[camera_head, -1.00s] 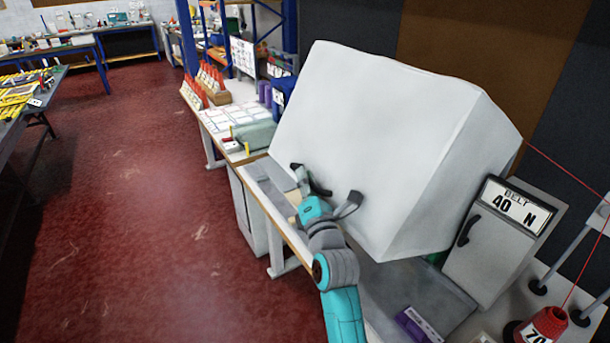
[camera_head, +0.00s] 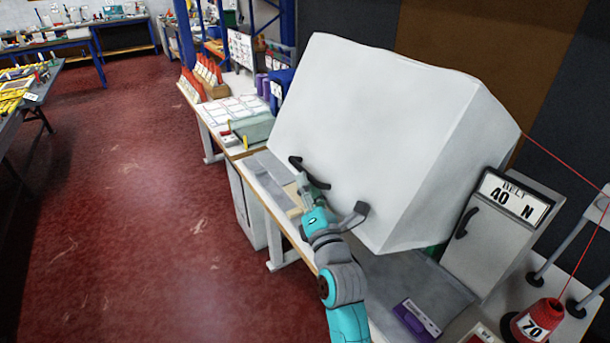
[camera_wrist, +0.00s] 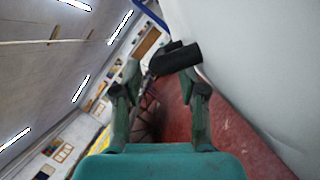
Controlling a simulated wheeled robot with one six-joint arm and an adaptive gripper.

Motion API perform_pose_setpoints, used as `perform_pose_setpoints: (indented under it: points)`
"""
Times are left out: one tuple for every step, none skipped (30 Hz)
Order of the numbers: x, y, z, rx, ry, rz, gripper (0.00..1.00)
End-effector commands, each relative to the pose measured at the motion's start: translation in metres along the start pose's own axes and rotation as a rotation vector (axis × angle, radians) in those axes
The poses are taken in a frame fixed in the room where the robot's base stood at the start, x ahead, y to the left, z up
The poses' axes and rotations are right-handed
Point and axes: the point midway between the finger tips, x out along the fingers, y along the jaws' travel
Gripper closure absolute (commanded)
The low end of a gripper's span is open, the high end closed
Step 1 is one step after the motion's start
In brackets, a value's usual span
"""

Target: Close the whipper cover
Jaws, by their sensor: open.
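The whipper cover (camera_head: 375,130) is a large white box-shaped hood, standing tilted over the bench in the head view. In the wrist view its pale side (camera_wrist: 250,70) fills the right. A black bar handle (camera_head: 303,165) shows at its lower front edge; in the wrist view the bar (camera_wrist: 176,58) appears at the fingertips, nearer the right finger. My gripper (camera_wrist: 162,80) is open with its fingers apart. In the head view my gripper (camera_head: 318,195) is at the handle, hiding part of it. I cannot tell whether they touch.
A bench (camera_head: 238,150) runs along the left of the cover, with papers and red-orange cones behind. A grey box (camera_head: 495,240) with a "BELT 40 N" sign, a red cone marked 70 (camera_head: 535,322) and a purple item (camera_head: 415,320) lie right. The red floor (camera_head: 130,200) is clear.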

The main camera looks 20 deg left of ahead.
Motion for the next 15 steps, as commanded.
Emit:
perform_pose_setpoints:
  points:
    - [-0.011,-0.001,0.0,0.0,0.0,-0.001,0.59]
    - [-0.017,-0.001,-0.001,0.0,0.001,-0.002,0.59]
    - [-0.024,-0.001,-0.001,-0.001,0.001,-0.002,0.59]
    - [-0.029,-0.001,-0.001,-0.001,0.001,-0.002,0.59]
    - [-0.035,-0.001,-0.001,-0.001,0.0,-0.002,0.59]
    - [-0.041,-0.001,0.0,-0.001,0.0,-0.001,0.59]
    - [-0.046,-0.001,0.0,0.0,0.0,-0.001,0.59]
    - [-0.05,0.0,0.0,0.0,0.0,-0.001,0.59]
    - [-0.055,-0.001,0.0,0.001,0.0,-0.001,0.59]
    - [-0.059,-0.001,0.0,0.001,0.0,-0.001,0.59]
    - [-0.062,-0.001,0.0,0.001,0.0,-0.001,0.59]
    - [-0.065,0.0,0.0,0.0,0.0,-0.001,0.59]
    - [-0.068,-0.001,0.0,0.0,0.0,-0.001,0.59]
    - [-0.07,-0.001,0.0,-0.001,0.0,-0.001,0.59]
    - [-0.072,0.0,0.0,-0.001,0.0,-0.001,0.59]
